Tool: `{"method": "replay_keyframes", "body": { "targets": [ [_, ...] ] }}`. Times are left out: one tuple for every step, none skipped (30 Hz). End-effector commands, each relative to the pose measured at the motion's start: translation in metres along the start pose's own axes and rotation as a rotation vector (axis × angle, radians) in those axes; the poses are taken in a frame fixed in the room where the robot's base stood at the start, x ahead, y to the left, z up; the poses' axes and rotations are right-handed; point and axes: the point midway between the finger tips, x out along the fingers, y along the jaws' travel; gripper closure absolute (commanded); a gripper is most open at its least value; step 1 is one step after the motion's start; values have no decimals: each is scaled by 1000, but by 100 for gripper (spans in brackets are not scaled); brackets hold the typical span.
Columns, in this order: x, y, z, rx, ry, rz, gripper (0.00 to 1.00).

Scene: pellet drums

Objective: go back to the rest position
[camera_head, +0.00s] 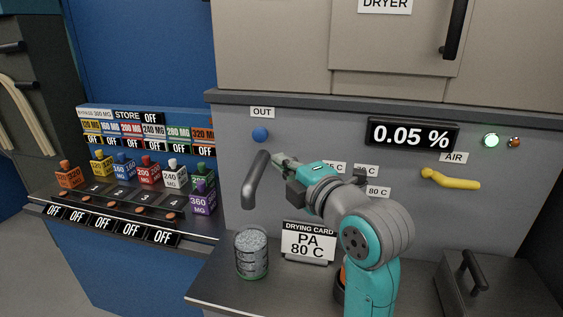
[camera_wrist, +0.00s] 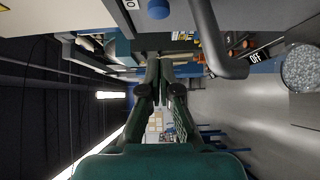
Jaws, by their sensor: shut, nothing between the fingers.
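My gripper (camera_head: 277,159) is raised in front of the grey dryer panel, its fingers pointing left near the top of the dark outlet pipe (camera_head: 256,180). In the wrist view my gripper (camera_wrist: 161,64) has its fingers together, with nothing between them. The pipe (camera_wrist: 213,40) shows there just right of the fingertips; I cannot tell whether they touch it. The blue OUT knob (camera_head: 260,134) is up and left of the fingertips, and it also shows in the wrist view (camera_wrist: 158,9). A clear drum of grey pellets (camera_head: 251,254) stands upright below the pipe.
A drying card (camera_head: 309,241) reading PA 80 C stands right of the drum. A yellow AIR lever (camera_head: 450,179) and a 0.05 % display (camera_head: 413,134) are on the panel. A grey box with a handle (camera_head: 486,283) is at right. Coloured blocks (camera_head: 150,170) line the store at left.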

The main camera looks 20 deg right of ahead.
Motion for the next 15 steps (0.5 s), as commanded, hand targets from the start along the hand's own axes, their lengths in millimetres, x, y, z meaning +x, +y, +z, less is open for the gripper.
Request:
{"method": "replay_keyframes", "body": {
  "targets": [
    [0, 0, 0, 0, 0, 0, 100],
    [0, 0, 0, 0, 0, 0, 100],
    [0, 0, 0, 0, 0, 0, 100],
    [0, 0, 0, 0, 0, 0, 100],
    [0, 0, 0, 0, 0, 0, 100],
    [0, 0, 0, 0, 0, 0, 100],
    [0, 0, 0, 1, 0, 0, 100],
    [0, -1, 0, 3, 0, -1, 100],
    [0, -4, 0, 10, -1, -2, 100],
    [0, -7, 0, 18, -2, -3, 100],
    [0, -12, 0, 29, -3, -5, 100],
    [0, -20, -1, 51, -6, -10, 100],
    [-1, -27, -1, 71, -8, -12, 100],
    [-1, -36, -1, 94, -11, -16, 100],
    [-3, -48, -2, 128, -15, -20, 100]
  ]
}}
